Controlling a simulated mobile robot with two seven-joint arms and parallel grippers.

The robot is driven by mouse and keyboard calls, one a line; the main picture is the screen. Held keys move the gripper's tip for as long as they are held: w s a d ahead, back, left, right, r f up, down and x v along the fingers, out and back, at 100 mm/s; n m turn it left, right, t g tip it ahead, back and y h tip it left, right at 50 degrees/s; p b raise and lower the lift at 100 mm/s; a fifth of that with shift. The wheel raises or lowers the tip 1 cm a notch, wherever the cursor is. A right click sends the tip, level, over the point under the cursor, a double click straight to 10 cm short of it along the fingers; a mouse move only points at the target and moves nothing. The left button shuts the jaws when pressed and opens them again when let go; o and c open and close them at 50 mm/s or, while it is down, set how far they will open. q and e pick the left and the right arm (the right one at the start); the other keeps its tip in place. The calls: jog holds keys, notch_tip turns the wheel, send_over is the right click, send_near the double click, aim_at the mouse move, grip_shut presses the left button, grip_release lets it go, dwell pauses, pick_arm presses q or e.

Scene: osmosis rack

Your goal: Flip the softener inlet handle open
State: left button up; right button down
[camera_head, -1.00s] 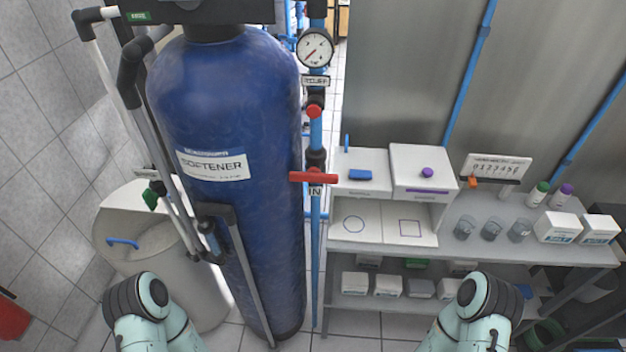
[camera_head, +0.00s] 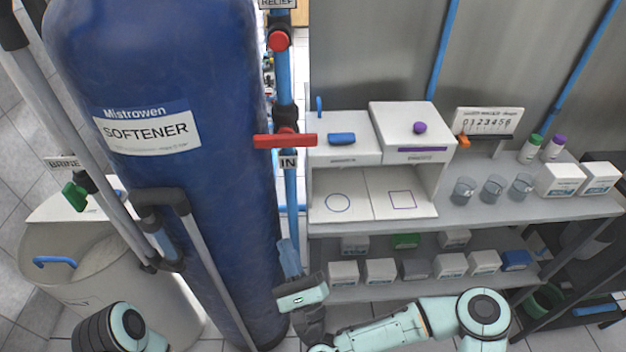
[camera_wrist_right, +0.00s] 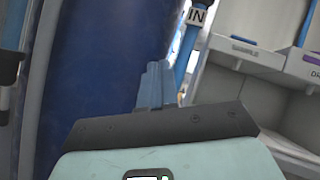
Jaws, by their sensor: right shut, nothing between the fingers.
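The softener inlet handle (camera_head: 285,141) is a red lever on the blue vertical pipe, just above the IN tag (camera_head: 288,163). It lies crosswise, level, across the pipe. The blue softener tank (camera_head: 160,60) stands to its left. My right gripper (camera_head: 287,246) points up below the handle, in front of the pipe, with its fingers shut and empty. It is clearly apart from the handle. In the right wrist view its blue fingers (camera_wrist_right: 156,84) are together, with the IN tag (camera_wrist_right: 197,15) above them; the handle is out of that view. My left gripper is not in view; only my left arm shows.
A red round-ended valve (camera_head: 279,41) sits higher on the same pipe. To the right, a grey shelf (camera_head: 470,212) carries white boxes (camera_head: 412,130), cups and bottles. A brine tank (camera_head: 60,262) with a green valve stands at the left.

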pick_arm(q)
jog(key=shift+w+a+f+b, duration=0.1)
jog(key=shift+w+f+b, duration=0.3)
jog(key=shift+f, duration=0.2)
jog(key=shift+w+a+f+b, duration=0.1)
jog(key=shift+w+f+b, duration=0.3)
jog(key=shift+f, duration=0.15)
pick_arm(e)
jog(key=d+r+m+t+h, duration=0.4)
jog(key=m+h, duration=0.4)
jog(key=m, duration=0.2)
jog(key=shift+d+r+m+h, duration=0.3)
jog(key=shift+d+r, duration=0.45)
jog(key=shift+r, duration=0.05)
jog(key=p, duration=0.2)
send_near(311, 144)
jog(key=w+r, duration=0.2)
jog(key=w, duration=0.3)
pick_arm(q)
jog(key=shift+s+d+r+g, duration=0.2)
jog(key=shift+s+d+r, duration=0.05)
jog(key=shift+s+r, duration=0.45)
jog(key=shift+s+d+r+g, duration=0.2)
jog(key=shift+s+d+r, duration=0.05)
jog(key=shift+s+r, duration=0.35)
pick_arm(e)
jog(key=shift+w+d+r, duration=0.1)
jog(key=shift+w+r, duration=0.1)
jog(key=shift+r, duration=0.35)
